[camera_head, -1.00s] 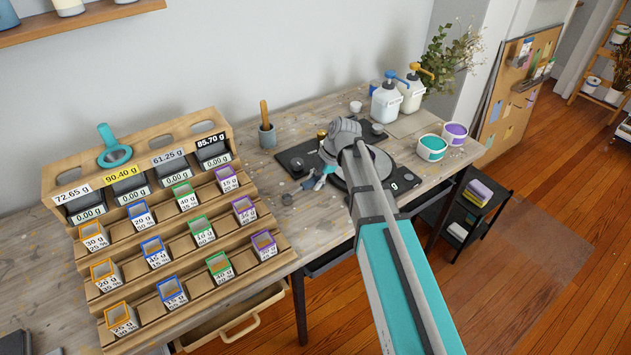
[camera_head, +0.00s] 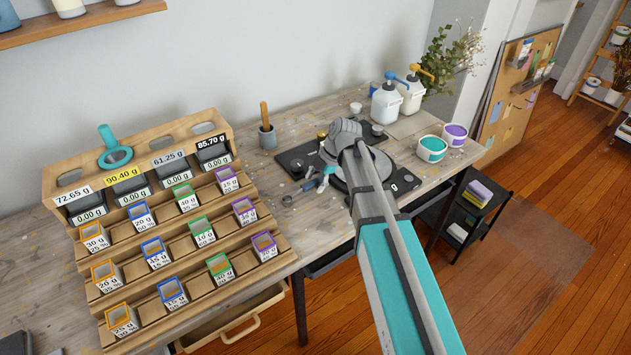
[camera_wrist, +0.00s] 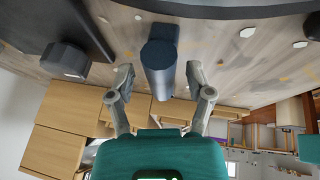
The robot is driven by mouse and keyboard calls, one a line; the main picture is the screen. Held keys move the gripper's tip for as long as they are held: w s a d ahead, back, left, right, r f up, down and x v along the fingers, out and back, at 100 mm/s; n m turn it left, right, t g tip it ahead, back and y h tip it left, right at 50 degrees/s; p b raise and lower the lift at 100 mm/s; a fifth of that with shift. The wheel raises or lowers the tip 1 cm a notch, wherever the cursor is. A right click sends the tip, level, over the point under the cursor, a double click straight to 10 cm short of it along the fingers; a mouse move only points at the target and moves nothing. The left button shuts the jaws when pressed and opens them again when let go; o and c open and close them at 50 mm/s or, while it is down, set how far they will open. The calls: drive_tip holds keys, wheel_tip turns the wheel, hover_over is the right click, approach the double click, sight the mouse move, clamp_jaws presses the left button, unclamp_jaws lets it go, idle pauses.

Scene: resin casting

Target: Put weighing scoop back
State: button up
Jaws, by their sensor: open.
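A small grey round cup (camera_head: 287,200), which I take for the weighing scoop, sits on the bench just left of the dark scale mat. My gripper (camera_head: 310,185) is beside it, low over the bench, pointing down and left. In the wrist view my gripper (camera_wrist: 160,82) is open, one finger on each side of a dark blue-grey cylinder (camera_wrist: 160,55). The cylinder appears to belong to the cup; I cannot tell whether a finger touches it.
The stepped rack holds several labelled boxes and small displays. A grey pot with a wooden-handled tool (camera_head: 267,137) stands behind the gripper. Pump bottles (camera_head: 385,103) and teal (camera_head: 432,149) and purple (camera_head: 454,134) tubs stand right. A drawer (camera_head: 240,320) is open below.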

drive_tip(key=p+v, duration=1)
drive_tip(key=v, duration=0.1)
drive_tip(key=shift+r, duration=0.4)
drive_tip(key=shift+d, duration=0.2)
drive_tip(key=shift+s, duration=0.1)
idle(0.4)
drive_tip(key=s+d+f+m+h, duration=0.1)
drive_tip(key=s+d+m, duration=0.5)
drive_tip(key=m, duration=0.6)
drive_tip(key=s+d+m+h, duration=0.4)
drive_tip(key=s+d+m, duration=0.2)
drive_tip(key=s+m, duration=0.3)
drive_tip(key=shift+s+f+m+t, duration=0.35)
drive_tip(key=shift+f+m+t, duration=0.05)
drive_tip(key=shift+m, duration=1.7)
drive_tip(key=shift+r, duration=0.1)
